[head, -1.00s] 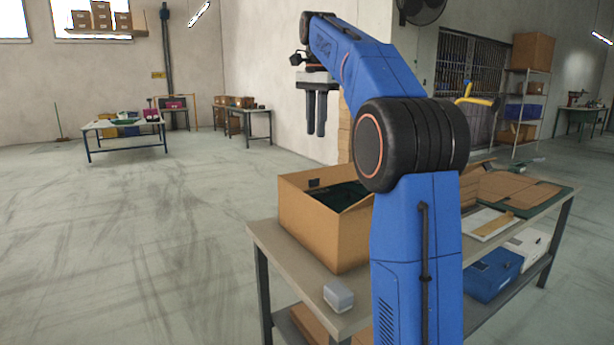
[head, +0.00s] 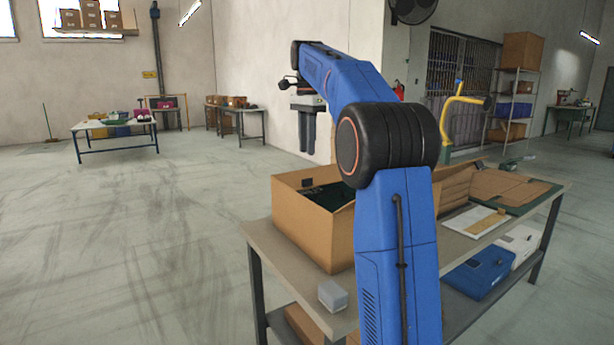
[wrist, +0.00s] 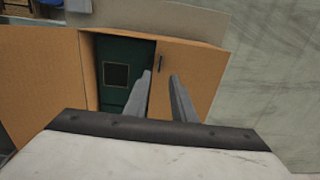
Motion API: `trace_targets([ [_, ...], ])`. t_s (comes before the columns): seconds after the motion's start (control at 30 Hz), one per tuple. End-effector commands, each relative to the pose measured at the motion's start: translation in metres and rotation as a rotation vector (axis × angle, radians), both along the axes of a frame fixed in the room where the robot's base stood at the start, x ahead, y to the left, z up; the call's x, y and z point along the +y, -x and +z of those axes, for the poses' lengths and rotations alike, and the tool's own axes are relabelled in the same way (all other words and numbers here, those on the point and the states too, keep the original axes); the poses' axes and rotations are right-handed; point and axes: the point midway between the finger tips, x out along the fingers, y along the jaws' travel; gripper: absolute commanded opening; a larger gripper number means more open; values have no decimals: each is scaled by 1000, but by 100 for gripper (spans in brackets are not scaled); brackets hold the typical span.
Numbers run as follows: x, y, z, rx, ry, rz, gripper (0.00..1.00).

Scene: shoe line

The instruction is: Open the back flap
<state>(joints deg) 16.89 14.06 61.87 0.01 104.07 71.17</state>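An open-topped cardboard box (head: 315,232) stands on the table's near left part. Its dark green inside (head: 338,192) shows in the head view, partly hidden by my arm. A small dark tab or slot is near its far rim. In the wrist view, the box shows a dark green panel with a square mark (wrist: 118,76) inside, with a brown cardboard panel (wrist: 195,65) to its right. I cannot tell for sure which part is the back flap. My gripper (head: 309,152) hangs above the box's far side, fingers down, apart and empty; its fingers also show in the wrist view (wrist: 164,75).
A small whitish block (head: 333,296) sits at the table's near edge. Flat cardboard (head: 508,186) and a white board (head: 472,221) lie right of the box. Blue and white boxes are on the shelf below. A yellow bent pole (head: 452,112) rises behind the table. Floor to the left is clear.

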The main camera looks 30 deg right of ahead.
Motion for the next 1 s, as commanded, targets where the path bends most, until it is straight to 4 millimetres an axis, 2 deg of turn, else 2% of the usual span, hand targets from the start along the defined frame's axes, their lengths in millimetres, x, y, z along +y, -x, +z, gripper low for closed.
trace_targets([
  [0.3, 0, 1, -56, 2, -1, 0, 23],
  [0.5, 0, 1, -84, 1, 0, 0, 23],
  [0.7, 0, 0, -99, 0, 0, 0, 23],
  [1.0, 0, 0, -101, 0, 0, 0, 23],
])
